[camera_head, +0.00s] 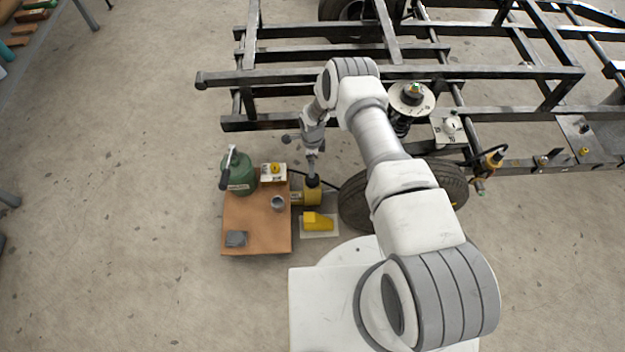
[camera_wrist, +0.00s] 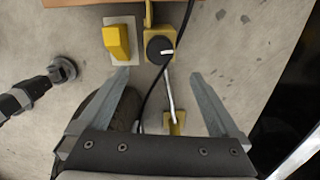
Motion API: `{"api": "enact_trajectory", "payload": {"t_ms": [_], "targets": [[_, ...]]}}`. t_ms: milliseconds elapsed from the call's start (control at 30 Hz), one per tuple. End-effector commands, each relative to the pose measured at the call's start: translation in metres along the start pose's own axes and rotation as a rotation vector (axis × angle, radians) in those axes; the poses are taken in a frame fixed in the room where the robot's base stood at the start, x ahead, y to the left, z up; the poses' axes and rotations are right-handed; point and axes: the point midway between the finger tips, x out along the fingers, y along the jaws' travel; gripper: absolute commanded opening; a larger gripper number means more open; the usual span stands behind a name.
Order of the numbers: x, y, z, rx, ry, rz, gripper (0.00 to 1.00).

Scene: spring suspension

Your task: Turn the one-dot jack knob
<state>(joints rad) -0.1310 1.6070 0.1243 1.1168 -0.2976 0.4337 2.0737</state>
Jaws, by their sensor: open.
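A yellow jack (camera_head: 309,197) stands on the floor beside a brown-topped stand, with a round black knob (camera_head: 312,181) on top. In the wrist view the black knob (camera_wrist: 157,54) carries a white mark and sits on the jack's yellow body (camera_wrist: 149,19). I cannot make out any dots. My gripper (camera_wrist: 160,74) is open and empty, its fingers spread to either side of the knob's line. The knob lies ahead of the fingertips, apart from them. In the head view my gripper (camera_head: 311,164) points down just above the jack, partly covering it.
A yellow block (camera_head: 316,222) sits on a pale plate. A tyre (camera_head: 352,203) lies close right. A black cable (camera_wrist: 147,97) crosses near the jack.

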Motion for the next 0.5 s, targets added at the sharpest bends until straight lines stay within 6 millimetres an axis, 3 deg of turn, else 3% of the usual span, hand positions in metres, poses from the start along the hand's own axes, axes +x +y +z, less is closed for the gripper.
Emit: {"api": "enact_trajectory", "payload": {"t_ms": [33, 200, 500], "targets": [[0.018, 0.001, -0.001, 0.002, 0.0, 0.001, 0.99], [0.057, 0.001, -0.001, 0.001, 0.0, 0.002, 0.99], [0.112, 0.0, -0.001, 0.001, 0.0, 0.0, 0.99]]}}
